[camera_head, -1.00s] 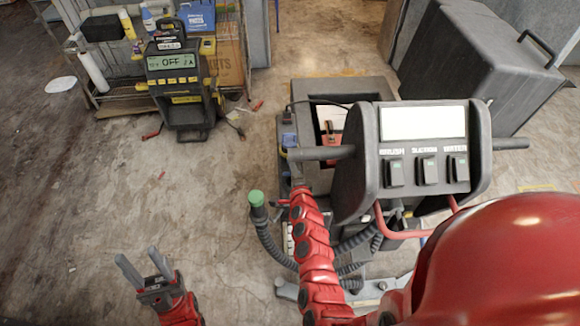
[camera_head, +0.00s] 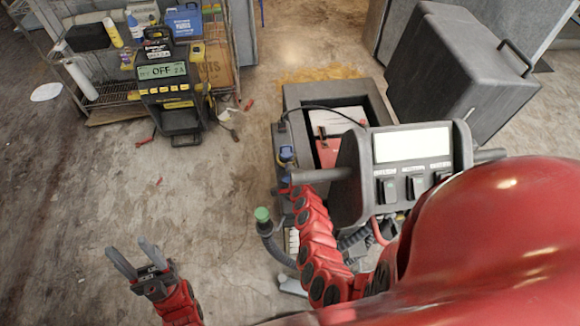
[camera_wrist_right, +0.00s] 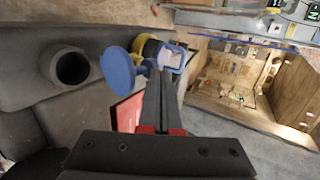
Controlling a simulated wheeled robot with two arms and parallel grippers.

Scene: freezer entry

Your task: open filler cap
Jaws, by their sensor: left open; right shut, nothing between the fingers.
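A blue round cap (camera_wrist_right: 118,70) shows edge-forward in the right wrist view, left of my right gripper (camera_wrist_right: 160,76). Behind the fingers are a yellow ring (camera_wrist_right: 149,48) and a blue loop-like part. A round dark opening (camera_wrist_right: 72,67) in the grey body lies further left, uncovered; I cannot tell how the cap is joined. My right gripper is shut and empty, close to the cap; contact is unclear. In the head view a small blue part (camera_head: 287,153) shows at the machine's left side, where my right arm ends; its fingertips are hidden. My left gripper (camera_head: 133,258) is open over bare floor.
The grey machine (camera_head: 398,170) has a console and side handlebars above my right arm. A shelf rack (camera_head: 118,95) and a yellow-black charger (camera_head: 170,90) stand upper left. The floor between is largely clear.

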